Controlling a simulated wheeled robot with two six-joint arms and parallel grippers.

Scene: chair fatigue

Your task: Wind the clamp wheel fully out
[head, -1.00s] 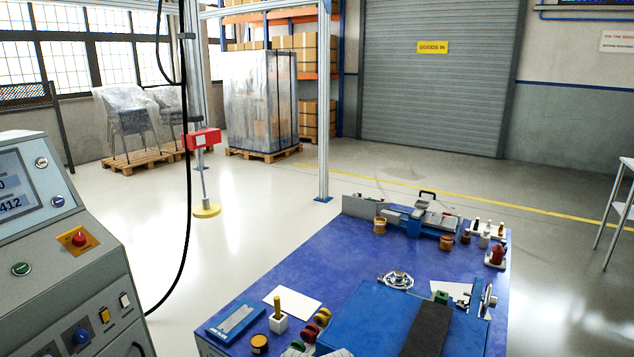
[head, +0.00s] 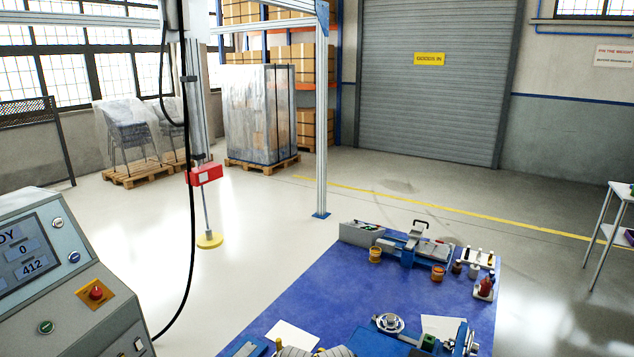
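A small silver handwheel (head: 388,322) lies flat on the blue fixture (head: 372,341) at the bottom of the head view. I cannot tell for certain which is the clamp wheel, or how far either is wound. The lower part of the fixture is cut off by the picture edge.
The fixture is on a blue-topped bench (head: 355,283). A grey control console (head: 75,285) stands at left, with a hanging black cable (head: 191,200).

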